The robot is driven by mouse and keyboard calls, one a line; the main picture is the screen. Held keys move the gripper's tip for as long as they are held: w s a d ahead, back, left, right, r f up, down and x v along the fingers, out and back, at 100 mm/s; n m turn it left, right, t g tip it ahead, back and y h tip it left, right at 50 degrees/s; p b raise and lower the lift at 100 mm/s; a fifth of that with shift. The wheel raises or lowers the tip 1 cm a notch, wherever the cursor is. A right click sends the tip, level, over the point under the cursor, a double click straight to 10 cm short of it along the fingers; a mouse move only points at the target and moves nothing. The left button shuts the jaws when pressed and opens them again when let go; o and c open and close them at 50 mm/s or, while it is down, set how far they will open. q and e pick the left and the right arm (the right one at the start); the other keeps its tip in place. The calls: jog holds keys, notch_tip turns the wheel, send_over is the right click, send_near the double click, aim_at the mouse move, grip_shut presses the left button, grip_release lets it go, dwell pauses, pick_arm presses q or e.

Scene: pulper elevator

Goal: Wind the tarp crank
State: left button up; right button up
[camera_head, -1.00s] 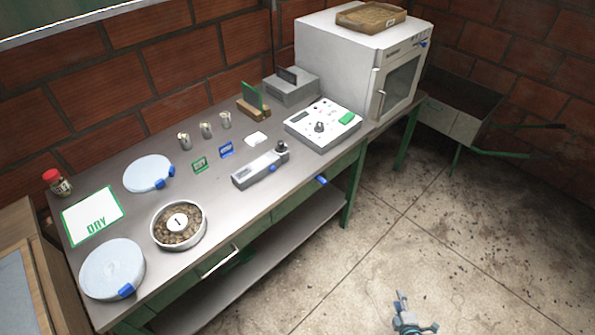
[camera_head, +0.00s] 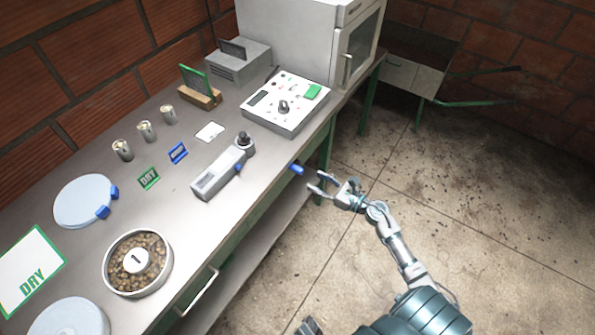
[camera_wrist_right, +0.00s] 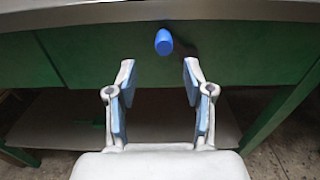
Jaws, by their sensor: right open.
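A blue knob-like handle (camera_head: 297,169) sticks out from the front of the green bench, just below the steel top. It also shows in the right wrist view (camera_wrist_right: 164,42), straight ahead and above the middle of the jaws. I take it for the crank's grip; no crank arm or tarp can be made out. My right gripper (camera_head: 318,181) is open and empty, just right of the handle and apart from it. In the right wrist view, its two blue-padded fingers (camera_wrist_right: 159,65) stand wide apart below the handle. A dark grey part at the bottom edge may be my left gripper (camera_head: 308,326); its jaws cannot be read.
The steel-topped bench (camera_head: 215,226) carries a grey device (camera_head: 222,171), a control panel (camera_head: 287,104), and a dish of beans (camera_head: 138,263). A bar handle (camera_head: 200,293) sits on its front. The floor right of the bench is clear.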

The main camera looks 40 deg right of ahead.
aim_at(301, 171)
jog(key=x, duration=0.5)
jog(key=d+x, duration=0.1)
jog(key=x, duration=0.1)
jog(key=shift+w+a+f, duration=0.1)
jog(key=shift+w+f, duration=0.05)
jog(key=shift+w, duration=0.2)
jog(key=shift+a, duration=0.4)
jog(key=shift+d, duration=0.2)
grip_shut()
jog(key=shift+d, duration=0.1)
